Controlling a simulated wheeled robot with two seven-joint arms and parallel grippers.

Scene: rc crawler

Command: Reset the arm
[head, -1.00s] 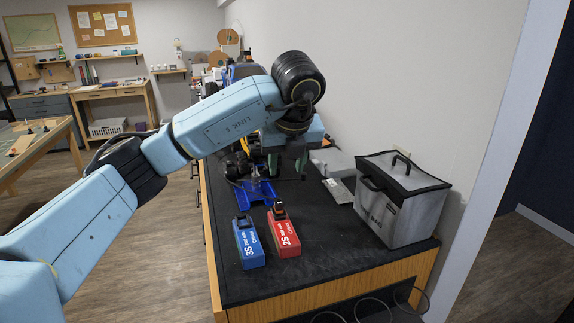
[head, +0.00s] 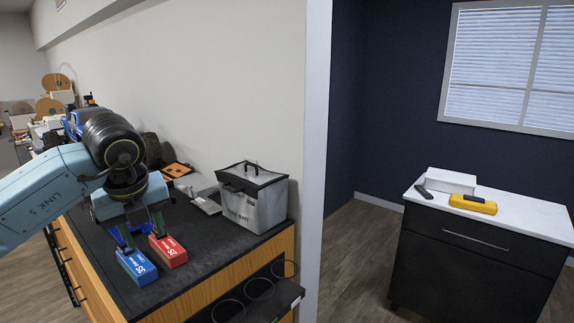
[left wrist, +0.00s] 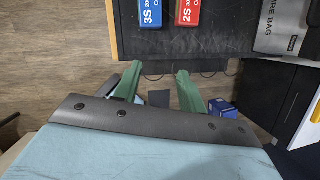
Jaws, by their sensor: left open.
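My left arm (head: 57,193) comes in from the left in the head view, bent downward at a black joint. Its left gripper (head: 143,224) points down, open, in front of the black-topped bench (head: 203,255) and the packs. In the left wrist view its two green fingers (left wrist: 158,82) stand apart with nothing between them. A blue battery pack (head: 137,267) and a red battery pack (head: 168,250) lie side by side on the bench. Both packs also show at the top of the wrist view, apart from the fingers. My right gripper is not in view.
A grey lidded bag (head: 252,203) stands at the bench's right end. A blue crawler truck (head: 90,118) is partly hidden behind my arm. A white-topped cabinet (head: 480,222) with a yellow case (head: 473,204) stands at the right. Floor lies open between bench and cabinet.

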